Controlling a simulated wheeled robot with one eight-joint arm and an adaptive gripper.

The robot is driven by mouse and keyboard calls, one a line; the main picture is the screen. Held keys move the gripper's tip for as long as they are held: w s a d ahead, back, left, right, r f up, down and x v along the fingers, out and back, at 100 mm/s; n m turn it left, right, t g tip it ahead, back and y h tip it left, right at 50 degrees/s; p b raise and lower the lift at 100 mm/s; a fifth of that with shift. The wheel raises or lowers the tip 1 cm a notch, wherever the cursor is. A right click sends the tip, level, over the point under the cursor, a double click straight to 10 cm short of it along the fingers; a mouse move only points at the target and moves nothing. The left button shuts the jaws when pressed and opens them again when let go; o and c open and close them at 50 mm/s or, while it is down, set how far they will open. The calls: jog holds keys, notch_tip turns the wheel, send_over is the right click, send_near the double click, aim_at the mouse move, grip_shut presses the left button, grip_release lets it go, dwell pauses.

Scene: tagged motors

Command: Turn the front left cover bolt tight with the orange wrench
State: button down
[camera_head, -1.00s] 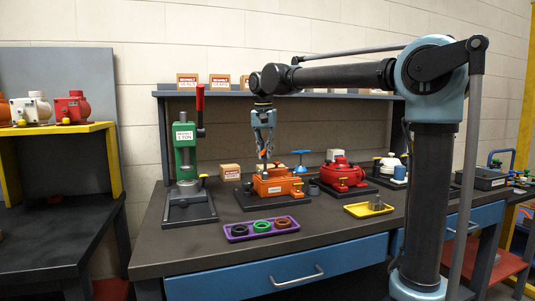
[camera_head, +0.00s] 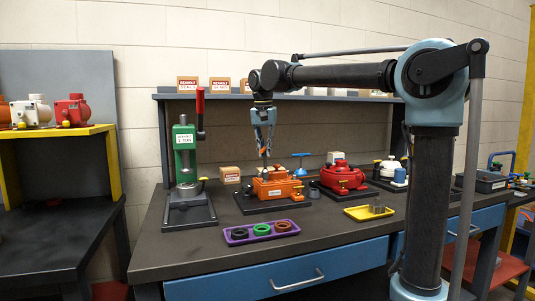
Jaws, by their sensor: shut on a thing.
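An orange housing (camera_head: 278,187) sits on a dark base plate on the workbench, with small bolts on its cover too small to tell apart. My gripper (camera_head: 264,148) points down just above the left part of this housing. It is shut on the orange wrench (camera_head: 263,153), of which only a small part shows between the fingers. A thin shaft runs down from the fingers to the housing's cover. I cannot tell whether its tip sits on the front left bolt.
A green press (camera_head: 185,155) stands left of the housing. A red housing (camera_head: 342,177) stands to its right. A purple tray (camera_head: 236,236) with rings and a yellow tray (camera_head: 354,213) lie in front. A blue-handled tool (camera_head: 302,157) stands behind.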

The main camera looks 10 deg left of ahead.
jog(key=shift+r, duration=2.5)
